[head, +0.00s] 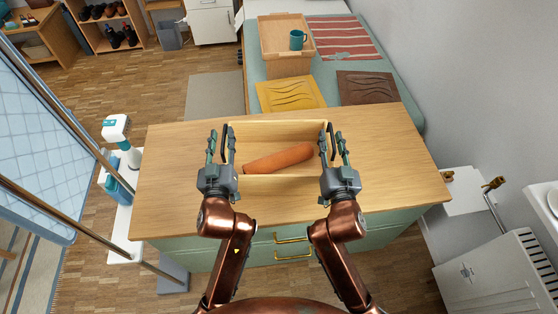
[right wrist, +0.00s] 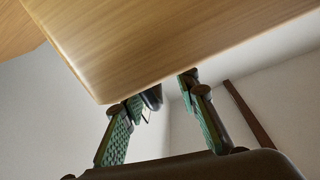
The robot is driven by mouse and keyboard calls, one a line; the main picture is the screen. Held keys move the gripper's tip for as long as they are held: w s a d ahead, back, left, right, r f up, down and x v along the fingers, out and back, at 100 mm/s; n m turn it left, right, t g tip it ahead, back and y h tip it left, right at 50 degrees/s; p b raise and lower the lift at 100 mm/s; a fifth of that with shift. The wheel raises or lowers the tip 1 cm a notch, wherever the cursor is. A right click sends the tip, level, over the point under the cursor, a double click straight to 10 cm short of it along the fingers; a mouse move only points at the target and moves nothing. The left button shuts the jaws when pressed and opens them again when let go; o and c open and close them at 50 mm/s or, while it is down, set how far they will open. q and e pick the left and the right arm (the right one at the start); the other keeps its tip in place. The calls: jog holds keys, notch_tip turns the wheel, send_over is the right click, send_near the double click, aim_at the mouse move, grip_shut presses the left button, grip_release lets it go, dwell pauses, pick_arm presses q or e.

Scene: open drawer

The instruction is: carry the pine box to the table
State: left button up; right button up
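The pine box (head: 277,129) is a light open wooden tray with a long orange-brown roll (head: 278,158) inside. It appears over the wooden top of the green cabinet; whether it touches the top is unclear. A dark handle-like bar shows at each end. My left gripper (head: 221,138) is at the box's left end, its fingers apart on both sides of the bar. My right gripper (head: 334,138) is likewise at the right end. In the right wrist view its fingers (right wrist: 160,105) are apart, with a dark piece between them below a wooden panel (right wrist: 150,50).
The cabinet's wooden top (head: 180,185) is bare left and right of the box. Behind it are a yellow mat (head: 290,94), a brown mat (head: 367,88) and a wooden tray (head: 275,45) with a teal mug (head: 297,40). A white wall unit (head: 500,275) stands right.

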pick_arm(q)
jog(key=shift+c, duration=0.4)
pick_arm(e)
jog(key=shift+c, duration=0.4)
pick_arm(q)
jog(key=c, duration=0.6)
pick_arm(e)
jog(key=c, duration=0.6)
pick_arm(q)
grip_shut()
pick_arm(e)
grip_shut()
pick_arm(q)
jog(key=shift+f, duration=0.1)
pick_arm(e)
jog(key=shift+r, duration=0.2)
